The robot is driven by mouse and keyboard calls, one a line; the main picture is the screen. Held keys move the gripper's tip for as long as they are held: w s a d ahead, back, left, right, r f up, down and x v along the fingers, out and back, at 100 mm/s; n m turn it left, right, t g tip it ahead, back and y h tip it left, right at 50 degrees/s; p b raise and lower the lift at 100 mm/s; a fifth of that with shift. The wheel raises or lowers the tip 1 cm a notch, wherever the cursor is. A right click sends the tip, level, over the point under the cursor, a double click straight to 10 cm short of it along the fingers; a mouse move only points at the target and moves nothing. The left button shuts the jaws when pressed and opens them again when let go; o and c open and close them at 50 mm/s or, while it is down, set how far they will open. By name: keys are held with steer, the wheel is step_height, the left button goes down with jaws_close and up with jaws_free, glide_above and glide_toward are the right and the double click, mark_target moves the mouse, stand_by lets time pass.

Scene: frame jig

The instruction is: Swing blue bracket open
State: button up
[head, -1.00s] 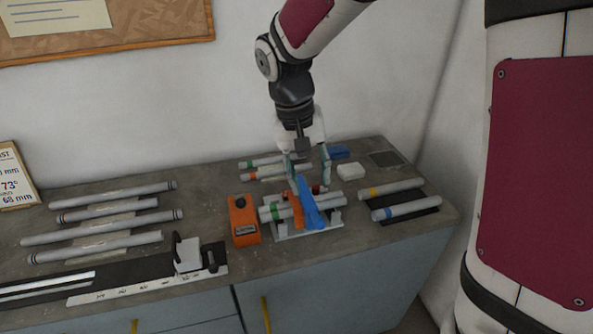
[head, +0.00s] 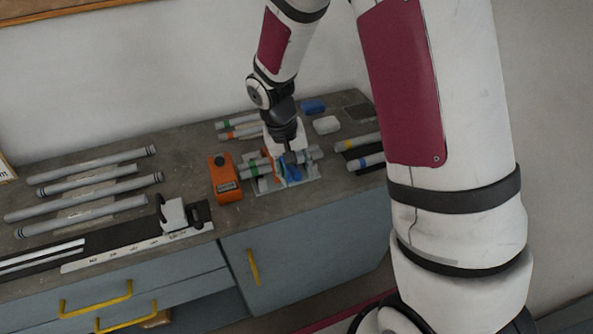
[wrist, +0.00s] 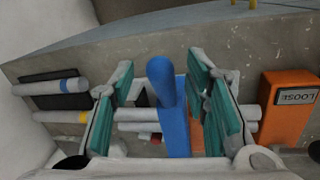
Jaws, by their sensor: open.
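The blue bracket (head: 292,174) sits on the light jig plate (head: 303,188), over the grey tubes clamped there. In the wrist view the blue bracket (wrist: 172,115) rises between my two teal finger pads. My gripper (wrist: 160,80) is open around it, with a visible gap on at least the left side. In the head view my gripper (head: 283,165) is low over the jig and partly hides the bracket. An orange bracket (head: 276,165) stands just left of the blue one. Whether a pad touches the blue bracket is unclear.
An orange box (head: 225,178) stands left of the jig; its display appears to read LOOSE in the wrist view (wrist: 290,105). Loose tubes with yellow and blue bands (head: 360,142) lie to the right. A white block (head: 326,125) and blue block (head: 313,106) sit behind.

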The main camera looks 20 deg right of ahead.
steer(key=shift+f, duration=0.25)
jaws_close()
steer(key=shift+r, duration=0.1)
